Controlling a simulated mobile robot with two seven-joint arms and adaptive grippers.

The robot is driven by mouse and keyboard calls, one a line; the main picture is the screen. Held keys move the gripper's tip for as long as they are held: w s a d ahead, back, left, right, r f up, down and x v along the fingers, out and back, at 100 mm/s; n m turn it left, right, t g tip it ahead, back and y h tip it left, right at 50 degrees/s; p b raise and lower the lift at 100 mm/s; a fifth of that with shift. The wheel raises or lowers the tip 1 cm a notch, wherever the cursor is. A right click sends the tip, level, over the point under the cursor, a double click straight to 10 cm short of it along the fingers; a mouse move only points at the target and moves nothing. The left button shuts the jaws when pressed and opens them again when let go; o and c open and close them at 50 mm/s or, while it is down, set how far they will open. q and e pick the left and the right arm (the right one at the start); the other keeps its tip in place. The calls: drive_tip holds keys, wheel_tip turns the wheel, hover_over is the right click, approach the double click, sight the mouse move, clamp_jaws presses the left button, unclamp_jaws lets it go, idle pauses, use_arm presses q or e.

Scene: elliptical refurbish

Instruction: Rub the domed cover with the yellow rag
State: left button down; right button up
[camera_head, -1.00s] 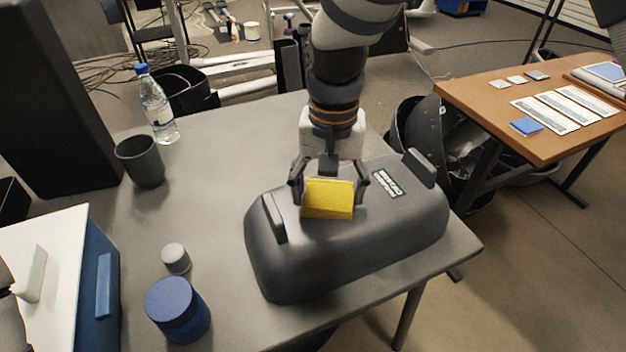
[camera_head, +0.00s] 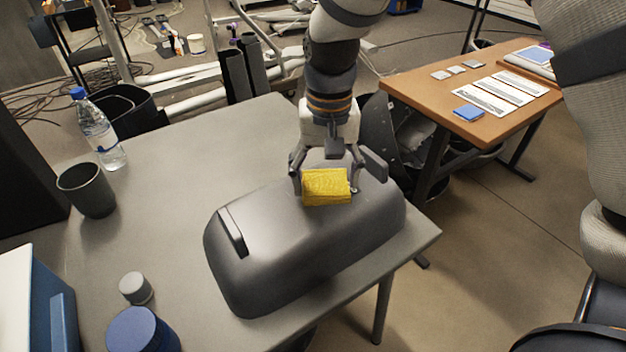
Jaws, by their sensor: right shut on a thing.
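The domed cover (camera_head: 275,255) is a dark grey, long rounded shell lying on the grey table. It has a raised handle (camera_head: 232,231) at its left end and another (camera_head: 374,164) at its far right end. My right gripper (camera_head: 326,184) comes down from above, shut on the yellow rag (camera_head: 327,187), a thick block-like pad. The rag is at the cover's top, towards the right end, and appears to touch it; the contact line is hidden. The gripper and rag hide the cover's label. My left gripper is not in view.
On the grey table (camera_head: 180,180) stand a dark cup (camera_head: 87,190), a water bottle (camera_head: 98,135), a small grey jar (camera_head: 136,289) and a blue jar (camera_head: 140,332). A brown table (camera_head: 430,95) with cards stands at the right. The table between cup and cover is clear.

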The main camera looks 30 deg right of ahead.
drive_tip(key=shift+r, duration=3.05)
drive_tip(key=shift+r, duration=0.1)
drive_tip(key=shift+r, duration=1.4)
